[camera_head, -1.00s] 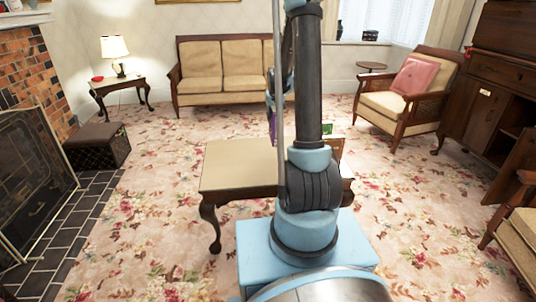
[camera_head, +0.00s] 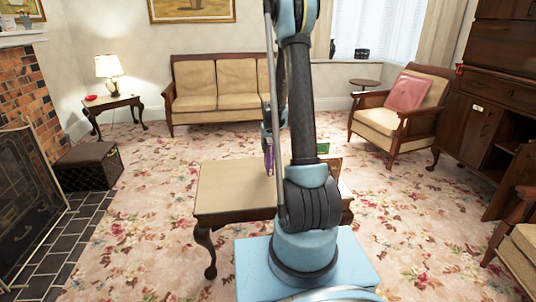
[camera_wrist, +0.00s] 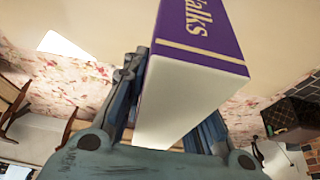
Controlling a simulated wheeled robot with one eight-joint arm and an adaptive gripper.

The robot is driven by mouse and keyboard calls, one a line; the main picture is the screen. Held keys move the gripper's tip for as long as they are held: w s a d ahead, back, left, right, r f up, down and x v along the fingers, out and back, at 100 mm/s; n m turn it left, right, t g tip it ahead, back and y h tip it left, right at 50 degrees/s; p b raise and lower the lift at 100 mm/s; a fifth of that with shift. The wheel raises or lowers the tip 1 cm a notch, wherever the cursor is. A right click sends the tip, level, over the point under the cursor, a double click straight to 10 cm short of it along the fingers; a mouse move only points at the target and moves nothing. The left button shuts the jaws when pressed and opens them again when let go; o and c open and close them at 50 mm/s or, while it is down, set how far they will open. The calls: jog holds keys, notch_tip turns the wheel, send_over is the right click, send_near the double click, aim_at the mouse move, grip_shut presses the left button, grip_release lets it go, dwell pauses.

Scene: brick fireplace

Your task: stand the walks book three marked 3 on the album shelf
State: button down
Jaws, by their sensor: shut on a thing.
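A purple book lettered "Walks" (camera_wrist: 198,35) in gold, with a white page block, is in my gripper (camera_wrist: 172,112) in the wrist view. The fingers are shut on it from both sides; no number shows on the visible part. In the head view a thin purple strip of the book (camera_head: 268,159) shows left of my arm, over the table (camera_head: 232,190); I cannot tell whether it touches the top. A small wooden piece (camera_head: 335,166), possibly the album shelf, and a green item (camera_head: 324,149) show at the table's right end, partly hidden by my arm.
The left part of the table top is bare. A sofa (camera_head: 215,85) stands behind, an armchair (camera_head: 403,115) and dark cabinet (camera_head: 480,140) at right. A side table with a lamp (camera_head: 108,68), a footstool (camera_head: 90,165) and a fire screen (camera_head: 30,190) are at left.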

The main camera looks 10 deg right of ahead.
jog(key=shift+f, duration=1.6)
jog(key=c, duration=1.3)
grip_release()
